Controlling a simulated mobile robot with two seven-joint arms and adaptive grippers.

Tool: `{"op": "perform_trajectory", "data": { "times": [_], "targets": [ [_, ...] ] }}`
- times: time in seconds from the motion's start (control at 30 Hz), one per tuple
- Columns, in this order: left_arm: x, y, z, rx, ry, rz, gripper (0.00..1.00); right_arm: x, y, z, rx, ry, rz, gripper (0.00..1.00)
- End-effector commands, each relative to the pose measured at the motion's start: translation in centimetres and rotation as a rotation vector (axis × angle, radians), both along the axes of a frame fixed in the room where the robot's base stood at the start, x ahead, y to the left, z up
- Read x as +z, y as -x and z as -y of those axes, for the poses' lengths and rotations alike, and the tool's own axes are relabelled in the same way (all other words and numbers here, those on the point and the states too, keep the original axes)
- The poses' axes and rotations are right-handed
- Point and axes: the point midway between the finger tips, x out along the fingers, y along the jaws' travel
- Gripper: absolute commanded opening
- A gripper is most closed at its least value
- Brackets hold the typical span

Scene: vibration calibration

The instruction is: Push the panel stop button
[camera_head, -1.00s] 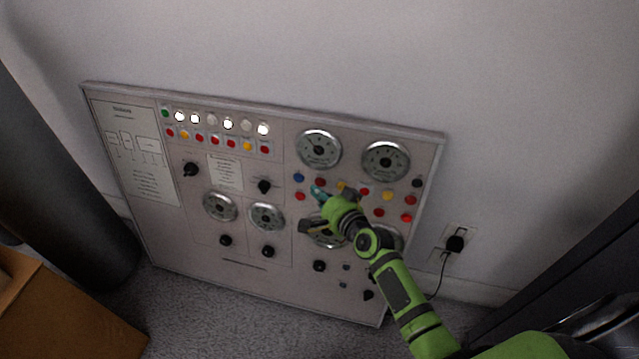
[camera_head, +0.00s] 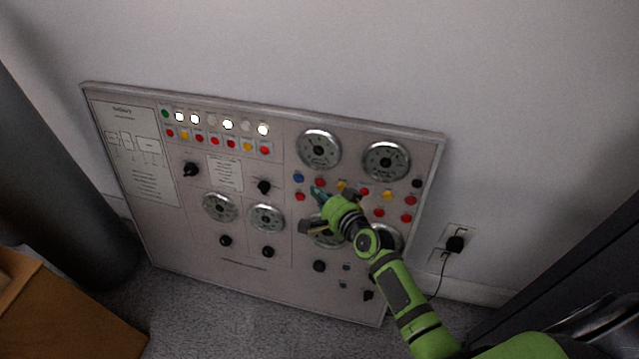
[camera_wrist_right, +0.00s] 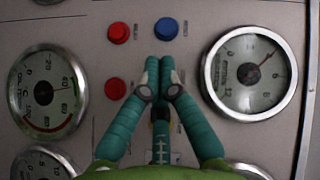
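The control panel (camera_head: 235,285) leans against the wall, with gauges, knobs and rows of coloured buttons. My right gripper (camera_head: 318,193) is over its right half, below the upper gauge. In the right wrist view its teal fingers (camera_wrist_right: 159,62) are together at the tips, with nothing seen between them. The tips are just below a blue button (camera_wrist_right: 166,28) and to the right of two red buttons, an upper one (camera_wrist_right: 118,33) and a lower one (camera_wrist_right: 115,88). Whether they touch the panel cannot be told. No label identifies the stop button. My left gripper is out of view.
Large gauges (camera_wrist_right: 250,72) flank the fingers. A wall outlet with a black plug (camera_head: 455,243) and cord is right of the panel. A brown box (camera_head: 60,315) is at lower left, a dark column (camera_head: 55,180) at left. Grey carpet lies in front of the panel.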

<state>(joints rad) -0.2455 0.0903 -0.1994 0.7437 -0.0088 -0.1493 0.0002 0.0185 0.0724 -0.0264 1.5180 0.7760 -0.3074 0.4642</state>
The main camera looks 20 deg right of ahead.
Motion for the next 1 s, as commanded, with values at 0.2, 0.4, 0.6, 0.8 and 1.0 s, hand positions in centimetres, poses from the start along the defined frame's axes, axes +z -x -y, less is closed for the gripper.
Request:
{"op": "perform_trajectory", "data": {
  "times": [0.2,0.4,0.6,0.8,1.0],
  "targets": [
    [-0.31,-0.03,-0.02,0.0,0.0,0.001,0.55,-0.15,-0.46,0.29,0.001,0.001,0.001,0.0],
    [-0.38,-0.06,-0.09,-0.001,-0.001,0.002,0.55,-0.15,-0.72,0.48,0.0,0.0,0.0,0.0],
    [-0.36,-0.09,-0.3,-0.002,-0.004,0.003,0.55,-0.17,-0.7,0.47,0.0,0.0,0.0,0.0],
    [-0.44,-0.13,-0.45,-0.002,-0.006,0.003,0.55,-0.22,-0.81,0.54,0.0,0.0,0.0,0.0],
    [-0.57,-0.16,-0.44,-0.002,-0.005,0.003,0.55,-0.29,-1.0,0.68,0.0,0.0,0.0,0.0]
  ]
}}
